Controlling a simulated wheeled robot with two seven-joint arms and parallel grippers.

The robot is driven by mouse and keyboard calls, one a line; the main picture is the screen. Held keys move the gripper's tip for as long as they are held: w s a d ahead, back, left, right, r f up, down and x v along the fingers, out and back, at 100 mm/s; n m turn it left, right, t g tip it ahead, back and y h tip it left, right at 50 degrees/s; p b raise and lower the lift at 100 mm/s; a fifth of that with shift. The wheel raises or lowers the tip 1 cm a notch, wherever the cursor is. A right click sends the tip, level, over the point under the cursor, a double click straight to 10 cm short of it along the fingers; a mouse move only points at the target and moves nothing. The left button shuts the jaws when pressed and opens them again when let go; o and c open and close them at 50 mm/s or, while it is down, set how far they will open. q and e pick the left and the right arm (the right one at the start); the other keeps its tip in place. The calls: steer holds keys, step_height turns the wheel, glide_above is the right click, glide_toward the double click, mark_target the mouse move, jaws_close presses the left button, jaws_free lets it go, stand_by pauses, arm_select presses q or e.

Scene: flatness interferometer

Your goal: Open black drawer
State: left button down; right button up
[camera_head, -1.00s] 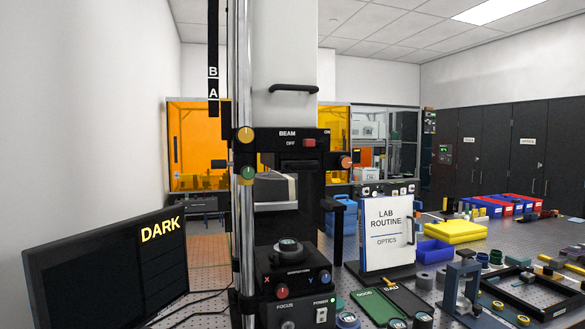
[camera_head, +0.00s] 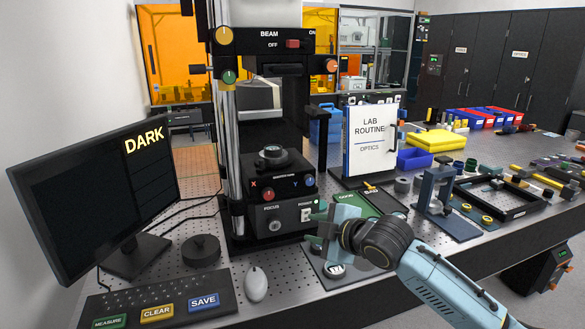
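No front is clearly recognisable as the black drawer. A black unit (camera_head: 541,277) with orange parts shows under the table's edge at the lower right, but I cannot tell whether it is a drawer. The black interferometer (camera_head: 270,221) stands upright on the table, with a black bar-like part below its BEAM panel. My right gripper (camera_head: 318,232) is above the table, just right of the interferometer's base and in front of the green GOOD tray (camera_head: 372,203). I see nothing held in it, but its finger gap is unclear. My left gripper is out of view.
A monitor (camera_head: 88,196) reading DARK, a keyboard (camera_head: 141,298), a mouse (camera_head: 256,284) and a black round puck (camera_head: 201,250) are at the left. A LAB ROUTINE board (camera_head: 370,141) and a blue stand (camera_head: 434,190) are at the right. The front right table edge is bare.

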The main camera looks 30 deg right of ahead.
steer(key=w+d+r+n+t, duration=0.1)
steer(key=d+r+n+t, duration=0.1)
steer(key=r, duration=0.5)
steer(key=w+d+r+n+t, duration=0.1)
steer(key=w+r+n, duration=0.1)
steer(key=r, duration=0.6)
steer(key=n+t+y, duration=0.2)
steer(key=n+t, duration=0.1)
steer(key=n, duration=0.1)
glide_toward(290, 71)
steer(key=w+p, duration=0.1)
steer(key=w, duration=0.1)
steer(key=w+a+p, duration=0.1)
steer(key=w+p, duration=0.1)
steer(key=w, duration=0.1)
steer(key=w+r+p, duration=0.1)
steer(key=w, duration=0.1)
steer(key=shift+w+a+p, duration=0.15)
steer(key=shift+w+p, duration=0.2)
steer(key=shift+w+a+r, duration=0.1)
steer(key=shift+w, duration=0.5)
jaws_close()
